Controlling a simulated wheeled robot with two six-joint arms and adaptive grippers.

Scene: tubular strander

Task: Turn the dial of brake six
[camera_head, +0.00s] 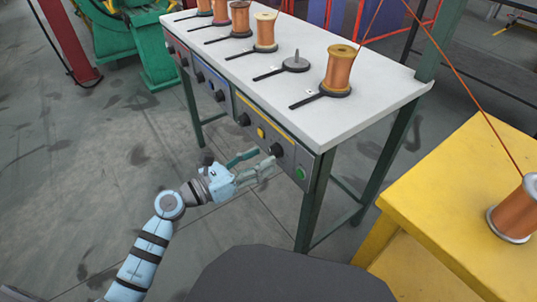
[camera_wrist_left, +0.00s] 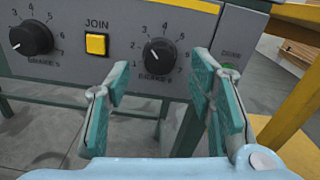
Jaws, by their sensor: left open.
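The brake 6 dial (camera_wrist_left: 160,53) is a black knob with a white pointer line and a numbered scale, on the grey front panel. It also shows in the head view (camera_head: 277,150), near the right end of the panel. My left gripper (camera_head: 262,161) is open in front of the panel, its fingertips close to this dial. In the left wrist view the open gripper (camera_wrist_left: 160,85) has one teal finger on each side, below and around the dial's sides in the picture. The dial appears between them, with no contact visible. My right gripper is not in view.
The brake 5 dial (camera_wrist_left: 31,38) and yellow JOIN button (camera_wrist_left: 96,44) are left of it; a green button (camera_head: 300,173) is to the right. Copper spools (camera_head: 340,70) stand on the white tabletop (camera_head: 385,97). A yellow stand (camera_head: 450,200) is at right.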

